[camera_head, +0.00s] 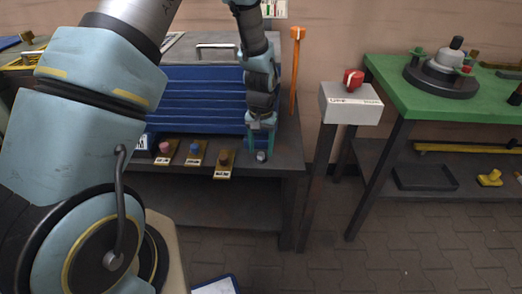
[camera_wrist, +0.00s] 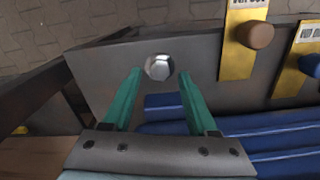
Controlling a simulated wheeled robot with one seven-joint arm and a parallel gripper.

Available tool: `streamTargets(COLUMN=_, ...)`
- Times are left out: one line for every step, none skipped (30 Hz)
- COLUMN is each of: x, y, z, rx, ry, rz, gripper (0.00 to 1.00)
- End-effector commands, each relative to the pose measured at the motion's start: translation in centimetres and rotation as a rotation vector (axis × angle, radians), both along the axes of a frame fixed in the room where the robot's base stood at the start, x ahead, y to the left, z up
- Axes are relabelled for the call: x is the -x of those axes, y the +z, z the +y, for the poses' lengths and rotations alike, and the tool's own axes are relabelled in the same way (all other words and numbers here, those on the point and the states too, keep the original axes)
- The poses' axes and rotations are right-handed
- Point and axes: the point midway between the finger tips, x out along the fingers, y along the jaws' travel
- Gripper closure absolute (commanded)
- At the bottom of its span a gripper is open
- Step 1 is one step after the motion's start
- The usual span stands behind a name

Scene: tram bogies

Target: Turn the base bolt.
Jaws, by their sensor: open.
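The base bolt (camera_wrist: 159,67) is a silver hex head on the grey bench top, and it also shows near the bench's right front in the head view (camera_head: 261,156). My gripper (camera_head: 261,138) points down just above the bolt. In the wrist view, its two teal fingers (camera_wrist: 160,74) are apart, with the bolt head showing between and slightly beyond their tips. Nothing is held. I cannot tell whether either finger touches the bolt.
Left of the bolt, yellow plates carry a brown knob (camera_head: 223,158), a blue knob (camera_head: 194,148) and a pink knob (camera_head: 163,147). A blue ribbed unit (camera_head: 195,100) stands behind. A grey box (camera_head: 350,106) with a red switch (camera_head: 353,79) and a green table (camera_head: 410,97) stand right.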

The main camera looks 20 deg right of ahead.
Motion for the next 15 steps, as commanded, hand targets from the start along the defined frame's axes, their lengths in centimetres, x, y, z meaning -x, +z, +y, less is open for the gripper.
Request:
streamTargets(x=-0.1, y=1.0, z=-0.1, rx=0.003, ry=0.0, rz=-0.003, gripper=0.41)
streamTargets(x=-0.1, y=1.6, z=-0.1, rx=0.004, ry=0.0, rz=-0.003, gripper=0.41)
streamTargets(x=-0.1, y=2.4, z=-0.1, rx=0.004, ry=0.0, rz=-0.004, gripper=0.41)
streamTargets(x=-0.1, y=3.0, z=-0.1, rx=0.004, ry=0.0, rz=-0.004, gripper=0.41)
streamTargets(x=-0.1, y=3.6, z=-0.1, rx=0.004, ry=0.0, rz=-0.004, gripper=0.41)
streamTargets(x=-0.1, y=4.5, z=-0.1, rx=0.004, ry=0.0, rz=-0.004, gripper=0.41)
streamTargets(x=-0.1, y=5.0, z=-0.1, rx=0.004, ry=0.0, rz=-0.004, gripper=0.41)
streamTargets(x=-0.1, y=5.6, z=-0.1, rx=0.004, ry=0.0, rz=-0.003, gripper=0.41)
streamTargets(x=-0.1, y=6.3, z=-0.1, rx=0.004, ry=0.0, rz=-0.003, gripper=0.41)
streamTargets(x=-0.1, y=6.8, z=-0.1, rx=0.004, ry=0.0, rz=-0.003, gripper=0.41)
streamTargets(x=0.0, y=7.2, z=-0.1, rx=0.003, ry=0.0, rz=-0.003, gripper=0.41)
streamTargets(x=-0.1, y=7.7, z=-0.1, rx=0.003, ry=0.0, rz=-0.003, gripper=0.41)
streamTargets(x=-0.1, y=8.1, z=-0.1, rx=0.003, ry=0.0, rz=-0.002, gripper=0.41)
streamTargets(x=0.0, y=8.4, z=-0.1, rx=0.003, ry=0.0, rz=-0.002, gripper=0.41)
streamTargets(x=0.0, y=8.7, z=0.0, rx=0.002, ry=0.0, rz=-0.001, gripper=0.41)
